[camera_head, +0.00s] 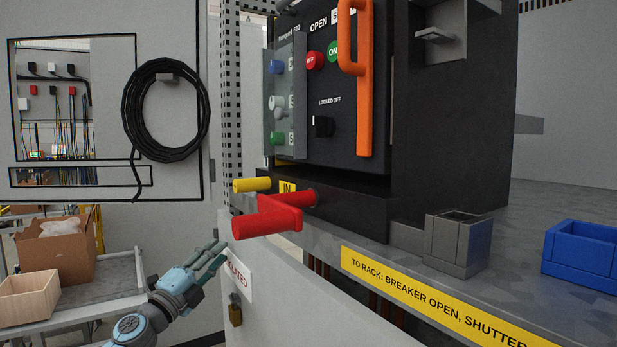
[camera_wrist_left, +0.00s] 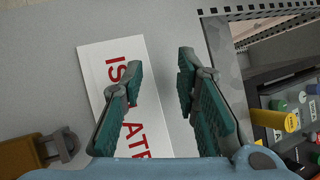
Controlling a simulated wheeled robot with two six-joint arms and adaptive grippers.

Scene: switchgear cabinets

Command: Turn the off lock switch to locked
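The off lock switch (camera_head: 322,126) is a small black knob under the "LOCKED OFF" label on the black breaker panel (camera_head: 345,95). My left gripper (camera_head: 220,253) is low and to the left of the panel, well apart from the switch. In the left wrist view my left gripper (camera_wrist_left: 160,68) is open and empty. It is in front of a white sign with red letters (camera_wrist_left: 112,70) on a grey surface. The switch cannot be made out in the left wrist view. My right gripper is not in view.
A red T-handle (camera_head: 268,215) and a yellow handle (camera_head: 252,185) stick out below the panel. An orange bar handle (camera_head: 365,90) stands right of the switch. Red (camera_head: 315,60) and green buttons are above it. A padlock (camera_head: 235,312) hangs near my left gripper.

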